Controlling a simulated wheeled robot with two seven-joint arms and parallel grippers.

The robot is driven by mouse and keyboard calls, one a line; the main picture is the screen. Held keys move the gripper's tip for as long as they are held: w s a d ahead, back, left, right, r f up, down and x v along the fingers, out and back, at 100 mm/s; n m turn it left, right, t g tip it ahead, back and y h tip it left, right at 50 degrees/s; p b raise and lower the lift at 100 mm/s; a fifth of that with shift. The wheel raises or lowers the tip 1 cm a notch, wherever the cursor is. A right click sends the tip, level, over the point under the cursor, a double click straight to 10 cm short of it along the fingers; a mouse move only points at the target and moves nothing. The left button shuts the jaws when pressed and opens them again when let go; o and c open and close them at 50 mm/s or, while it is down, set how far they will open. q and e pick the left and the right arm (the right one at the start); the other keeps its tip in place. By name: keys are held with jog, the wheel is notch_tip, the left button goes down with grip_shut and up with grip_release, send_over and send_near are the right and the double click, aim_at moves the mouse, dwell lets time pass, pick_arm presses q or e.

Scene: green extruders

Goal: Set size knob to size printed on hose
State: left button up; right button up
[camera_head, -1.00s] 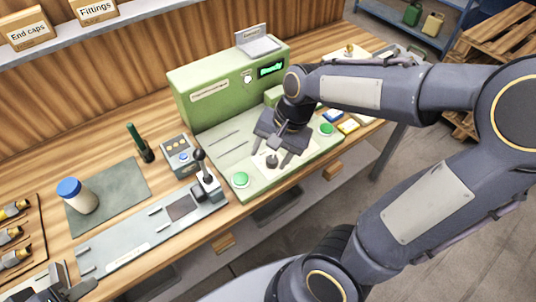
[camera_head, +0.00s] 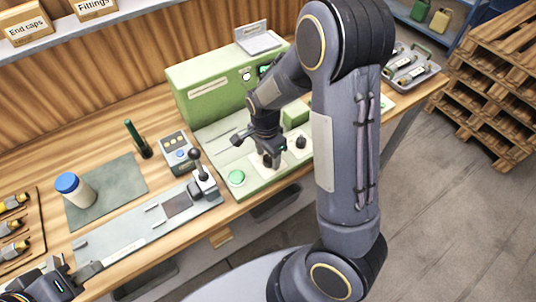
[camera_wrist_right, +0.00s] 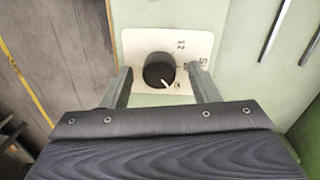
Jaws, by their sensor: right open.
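A black round knob (camera_wrist_right: 158,72) with a white pointer mark sits on a white plate (camera_wrist_right: 135,45) in the right wrist view. The plate shows a printed "12" and a partly hidden word; the other marks are partly covered. My right gripper (camera_wrist_right: 160,86) is open, with one finger on each side of the knob. In the head view the right gripper (camera_head: 270,158) points down at the front of the green machine (camera_head: 215,90). A second black knob (camera_head: 300,142) stands to its right. My left gripper (camera_head: 48,287) is at the lower left, its fingers unclear. I cannot make out a hose size.
A green button (camera_head: 236,178) is left of the right gripper. A lever (camera_head: 200,172) and a grey control box (camera_head: 177,152) stand further left. A white bottle with a blue cap (camera_head: 74,188) stands on a dark mat (camera_head: 122,178). A tray of metallic parts (camera_head: 425,75) is at the right.

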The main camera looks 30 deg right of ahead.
jog(key=shift+f, duration=0.25)
jog(key=shift+c, duration=0.2)
jog(key=c, duration=0.9)
